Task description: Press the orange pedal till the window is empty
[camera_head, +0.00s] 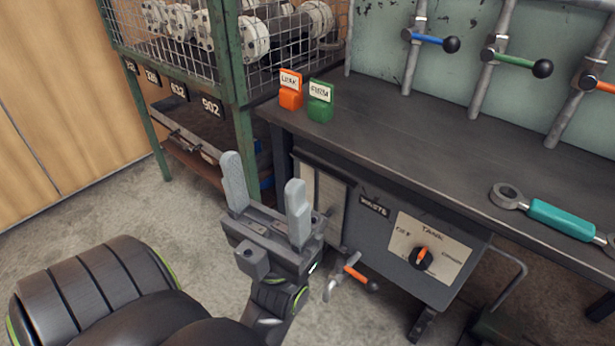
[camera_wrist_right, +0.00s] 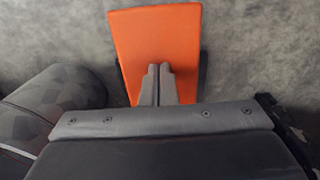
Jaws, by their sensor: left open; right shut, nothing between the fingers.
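The orange pedal (camera_wrist_right: 155,35) shows in the right wrist view as a flat orange plate above the grey floor. My right gripper (camera_wrist_right: 157,70) is shut and empty, its fingertips over the lower middle of the pedal. I cannot tell whether they touch it. In the head view, a tall pale panel (camera_head: 331,190) on the front of the grey tank, perhaps the window, is partly hidden by my left gripper (camera_head: 264,172). I cannot tell its fill. My left gripper is open and empty in front of the tank. The pedal is not visible in the head view.
The tank has a WASTE label (camera_head: 373,205), a dial (camera_head: 424,258) and an orange-handled valve (camera_head: 352,273). On the bench (camera_head: 420,135) are orange (camera_head: 290,95) and green (camera_head: 320,105) tags and a teal-handled wrench (camera_head: 560,218). A mesh rack (camera_head: 241,60) stands at left.

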